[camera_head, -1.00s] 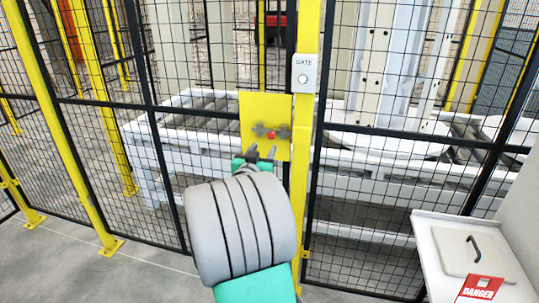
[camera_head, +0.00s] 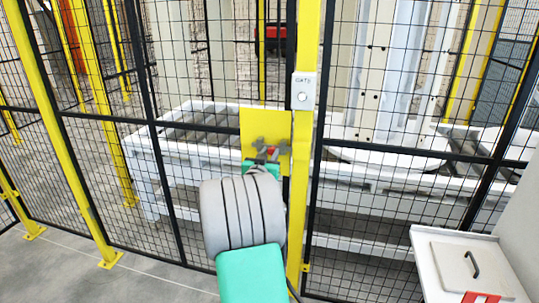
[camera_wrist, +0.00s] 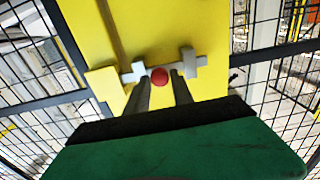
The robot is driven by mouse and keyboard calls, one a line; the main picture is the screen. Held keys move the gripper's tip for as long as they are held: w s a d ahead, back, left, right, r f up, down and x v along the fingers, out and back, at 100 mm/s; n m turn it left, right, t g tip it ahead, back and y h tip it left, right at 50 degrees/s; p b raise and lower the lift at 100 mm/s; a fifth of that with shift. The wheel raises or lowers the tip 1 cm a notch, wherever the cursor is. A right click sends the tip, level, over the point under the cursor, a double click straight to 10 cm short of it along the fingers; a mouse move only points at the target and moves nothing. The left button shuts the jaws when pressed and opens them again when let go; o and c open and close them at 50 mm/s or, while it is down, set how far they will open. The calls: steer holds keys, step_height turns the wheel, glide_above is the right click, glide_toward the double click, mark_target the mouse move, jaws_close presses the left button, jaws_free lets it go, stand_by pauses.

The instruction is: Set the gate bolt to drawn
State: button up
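The gate bolt is a grey bar with a red knob (camera_wrist: 159,76) on a yellow plate (camera_head: 256,123) beside the yellow gate post. In the wrist view the bolt's grey bar (camera_wrist: 192,62) runs sideways through grey end pieces. My gripper (camera_wrist: 160,88) points at the knob from below in the wrist view, its two dark fingers on either side of it with gaps showing. In the head view my gripper (camera_head: 266,155) is at the bolt and partly covers it. Whether the fingers touch the knob cannot be told.
A grey gate button box (camera_head: 303,91) is on the yellow post above right of the plate. Black mesh fencing surrounds a white roller conveyor (camera_head: 190,147) behind. A white cabinet (camera_head: 440,268) with a lidded top and red sign stands at the lower right.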

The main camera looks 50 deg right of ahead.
jaws_close()
stand_by(1.0)
